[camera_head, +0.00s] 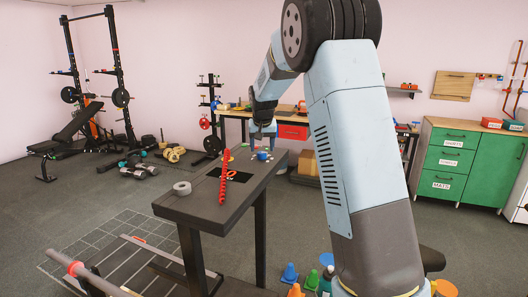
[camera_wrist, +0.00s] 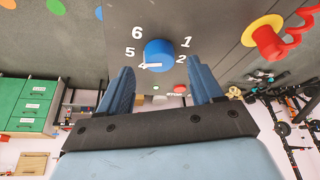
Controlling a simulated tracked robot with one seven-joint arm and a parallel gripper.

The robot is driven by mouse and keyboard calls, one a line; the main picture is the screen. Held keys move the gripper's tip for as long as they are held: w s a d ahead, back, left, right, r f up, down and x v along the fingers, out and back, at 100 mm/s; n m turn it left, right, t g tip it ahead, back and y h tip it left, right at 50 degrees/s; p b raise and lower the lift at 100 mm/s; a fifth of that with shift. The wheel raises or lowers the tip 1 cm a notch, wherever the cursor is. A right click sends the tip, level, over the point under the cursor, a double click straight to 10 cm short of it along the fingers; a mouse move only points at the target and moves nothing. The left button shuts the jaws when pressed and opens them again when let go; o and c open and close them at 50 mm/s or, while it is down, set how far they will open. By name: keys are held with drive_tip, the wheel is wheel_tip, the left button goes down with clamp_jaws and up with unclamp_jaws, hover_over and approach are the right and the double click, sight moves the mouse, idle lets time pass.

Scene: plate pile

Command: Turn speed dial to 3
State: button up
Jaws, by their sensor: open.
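The speed dial is a round blue knob (camera_wrist: 160,54) on a dark bench top in the wrist view. White numerals 6, 5, 4, 2 and 1 show around it; I cannot see a 3. A white mark on the knob's lower edge lies close to the 4. My gripper (camera_wrist: 163,74) is open, with one blue finger on each side below the knob in the picture. It looks empty, and I cannot tell whether the fingers touch the knob. In the head view the blue dial (camera_head: 263,156) is at the bench's far end, with my gripper (camera_head: 263,138) just above it.
The dark bench (camera_head: 185,207) carries a red spiral piece (camera_head: 224,172) and a grey tape roll (camera_head: 182,188). In the wrist view, the red spiral (camera_wrist: 268,42) has a yellow collar. Small green (camera_wrist: 155,88) and red (camera_wrist: 180,89) spots show between the fingers. Green drawers (camera_head: 452,158) stand right.

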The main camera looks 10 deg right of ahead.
sight(263, 152)
drive_tip(key=shift+x, duration=1.5)
drive_tip(key=shift+c, duration=0.4)
drive_tip(key=c, duration=0.9)
drive_tip(key=shift+d, duration=0.3)
drive_tip(key=shift+c, duration=0.4)
drive_tip(key=shift+a, duration=0.15)
